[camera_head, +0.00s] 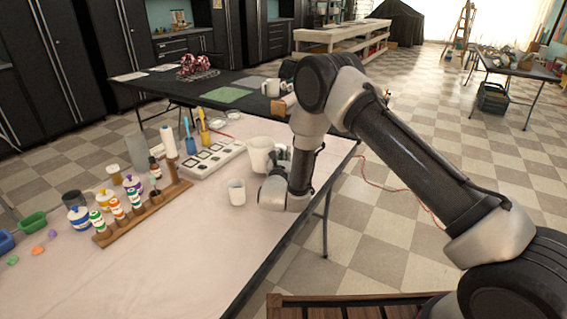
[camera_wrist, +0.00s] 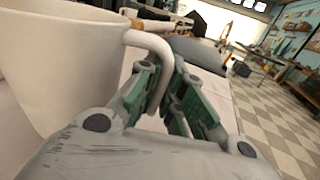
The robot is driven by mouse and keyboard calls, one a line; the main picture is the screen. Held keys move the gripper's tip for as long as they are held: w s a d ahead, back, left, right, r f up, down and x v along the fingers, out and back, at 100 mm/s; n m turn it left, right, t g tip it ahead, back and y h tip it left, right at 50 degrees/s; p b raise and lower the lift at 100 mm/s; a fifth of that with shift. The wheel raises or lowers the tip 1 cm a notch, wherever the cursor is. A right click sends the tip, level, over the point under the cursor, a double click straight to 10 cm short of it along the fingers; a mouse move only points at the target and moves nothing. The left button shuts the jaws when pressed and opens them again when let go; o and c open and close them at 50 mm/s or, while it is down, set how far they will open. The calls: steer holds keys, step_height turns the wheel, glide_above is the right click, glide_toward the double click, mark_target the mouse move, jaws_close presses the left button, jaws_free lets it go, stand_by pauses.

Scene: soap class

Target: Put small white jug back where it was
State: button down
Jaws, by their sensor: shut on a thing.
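A white jug (camera_head: 259,150) is near the right side of the pale table, partly hidden by my gripper in the head view. In the wrist view the jug (camera_wrist: 60,65) fills the left side, and its handle (camera_wrist: 158,52) reaches between my fingers. My gripper (camera_head: 278,163) is shut on the handle; its green-padded fingers (camera_wrist: 165,95) lie on both sides of it. The jug looks upright. I cannot tell whether its base touches the table. A smaller white cup (camera_head: 237,193) stands apart in front of it, with no handle visible.
On the pale table (camera_head: 190,245), a paint tray (camera_head: 211,158) and a wooden rack (camera_head: 140,212) with several bottles are left of the jug. A dark table (camera_head: 175,85) stands behind. The front of the pale table is clear.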

steer(key=shift+f, duration=1.4)
steer(key=shift+f, duration=0.1)
steer(key=c, duration=1.5)
jaws_free()
steer(key=shift+c, duration=0.2)
steer(key=shift+s+a, duration=0.1)
steer(key=shift+s, duration=0.2)
steer(key=s, duration=0.3)
steer(key=s+a, duration=0.1)
steer(key=s, duration=0.7)
steer(key=shift+s+a, duration=0.15)
steer(key=shift+a, duration=0.05)
